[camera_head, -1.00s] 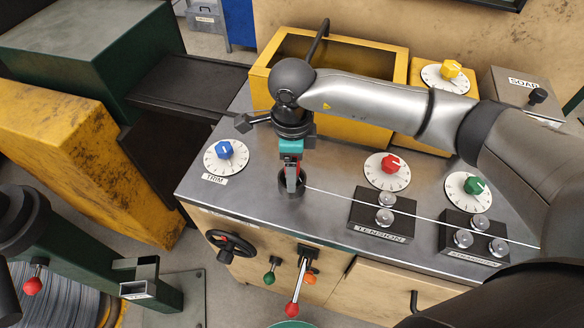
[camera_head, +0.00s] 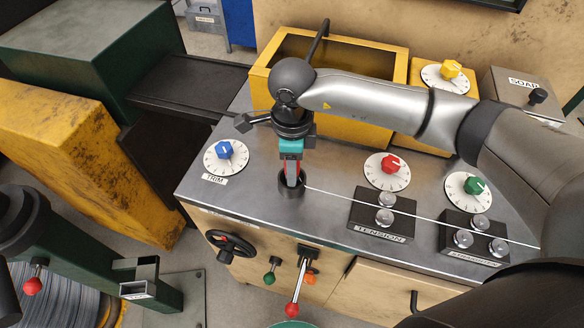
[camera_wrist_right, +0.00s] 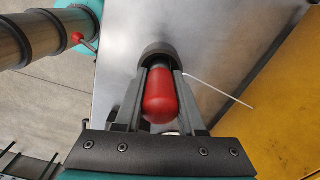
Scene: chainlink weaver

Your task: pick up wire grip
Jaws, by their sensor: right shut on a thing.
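The wire grip (camera_wrist_right: 161,97) has a rounded red handle and stands in a dark round holder (camera_head: 291,184) on the metal bench top. In the right wrist view the same holder (camera_wrist_right: 157,52) shows beyond the handle. My right gripper (camera_head: 292,172) points down at the holder. Its two fingers, also seen in the right wrist view (camera_wrist_right: 160,105), lie on either side of the red handle and are shut on it. The grip's lower end is hidden in the holder. A thin white wire (camera_head: 420,216) runs from the holder to the right. My left gripper is not in view.
A tension roller block (camera_head: 382,214) and another roller block (camera_head: 474,238) stand right of the holder. A blue trim dial (camera_head: 225,154) is to its left, a red dial (camera_head: 388,168) to its right. A yellow open box (camera_head: 350,125) stands behind my arm.

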